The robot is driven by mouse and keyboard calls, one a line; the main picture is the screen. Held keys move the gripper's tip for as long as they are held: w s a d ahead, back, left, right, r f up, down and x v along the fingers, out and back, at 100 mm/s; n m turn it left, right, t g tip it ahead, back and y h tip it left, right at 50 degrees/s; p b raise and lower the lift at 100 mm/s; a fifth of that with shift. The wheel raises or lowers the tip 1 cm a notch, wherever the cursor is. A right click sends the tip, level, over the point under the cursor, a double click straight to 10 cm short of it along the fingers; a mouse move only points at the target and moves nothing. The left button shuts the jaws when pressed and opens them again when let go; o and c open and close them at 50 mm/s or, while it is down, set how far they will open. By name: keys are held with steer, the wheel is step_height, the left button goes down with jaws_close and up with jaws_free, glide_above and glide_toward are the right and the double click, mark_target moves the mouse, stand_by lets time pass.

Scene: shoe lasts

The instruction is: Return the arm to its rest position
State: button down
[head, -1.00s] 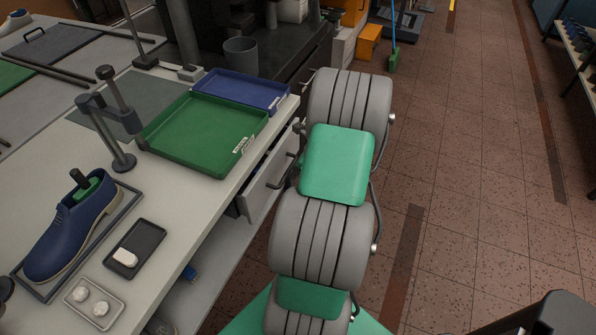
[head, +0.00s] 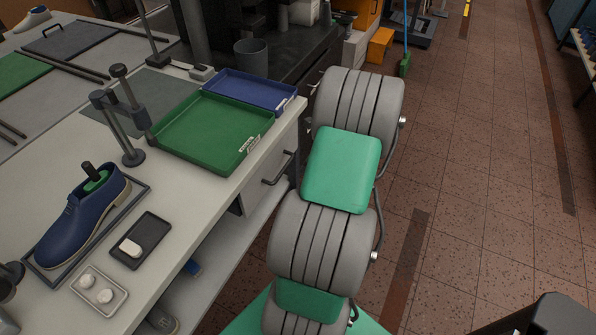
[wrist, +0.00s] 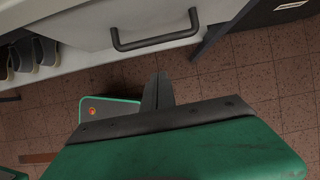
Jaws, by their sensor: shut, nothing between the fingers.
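My arm (head: 340,170), grey with green panels, stands folded beside the workbench in the head view. Its gripper end does not show in that view. In the wrist view my gripper (wrist: 158,90) is shut, its dark fingers together with nothing between them. It points toward the front of the bench, below a grey drawer front with a dark handle (wrist: 155,42). The fingers appear apart from the handle, over the tiled floor.
The bench (head: 200,215) holds a green tray (head: 210,130), a blue tray (head: 250,92), a blue shoe (head: 80,220) on a last and a small dark tray (head: 140,240). The drawer handle (head: 278,168) juts out near my arm. Tiled floor (head: 480,190) is clear to the right.

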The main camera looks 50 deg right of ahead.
steer(key=s+a+v, duration=0.1)
steer(key=v, duration=0.4)
steer(key=s+a+f+n+g+y, duration=0.1)
steer(key=s+a+f+n+g, duration=0.1)
steer(key=s+a+n, duration=0.5)
steer(key=s+f+n+g, duration=0.2)
steer(key=s+n, duration=0.2)
steer(key=n, duration=0.7)
steer(key=w+a+r+n, duration=0.3)
steer(key=a+r+n, duration=0.2)
steer(key=a, duration=0.4)
steer(key=w+a+r+n+t+h, duration=0.1)
steer(key=w+a+r+n, duration=0.3)
steer(key=a, duration=0.5)
steer(key=w+a+r+n+t+h, duration=0.1)
steer(key=w+a+r+n, duration=0.3)
steer(key=a+r+n, duration=0.2)
steer(key=a+r, duration=0.2)
steer(key=a, duration=0.2)
steer(key=shift+w+r, duration=0.15)
steer(key=shift+r, duration=0.05)
steer(key=shift+a, duration=0.1)
